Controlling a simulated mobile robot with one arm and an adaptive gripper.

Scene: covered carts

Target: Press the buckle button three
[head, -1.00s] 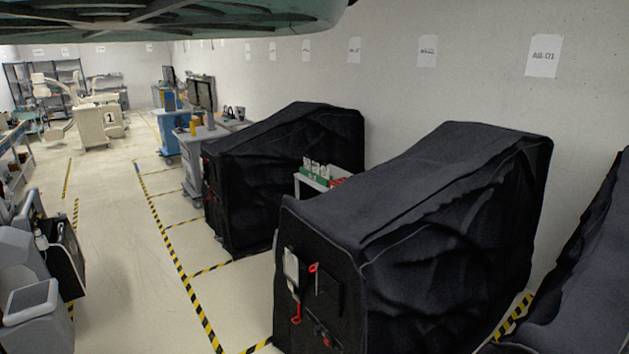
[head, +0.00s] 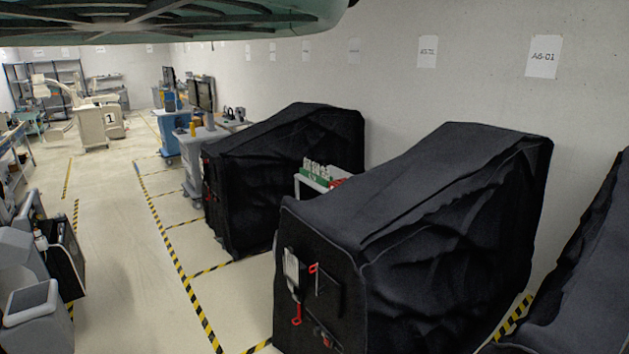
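A large cart under a black cover (head: 430,220) stands at the centre right. On its front face is a light grey tag or device (head: 292,270) with a red buckle-like piece (head: 297,314) hanging below it. A small red piece (head: 313,268) sits just to the right, and another dark and red part (head: 325,338) is low on the same face. Which of these holds the buckle button is too small to tell. My gripper is not in view.
A second black-covered cart (head: 275,165) stands behind, with a small rack of green and red items (head: 325,175) between. Another covered cart (head: 590,280) is at the right edge. A grey machine (head: 35,305) stands at left. The aisle floor (head: 125,240) is clear.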

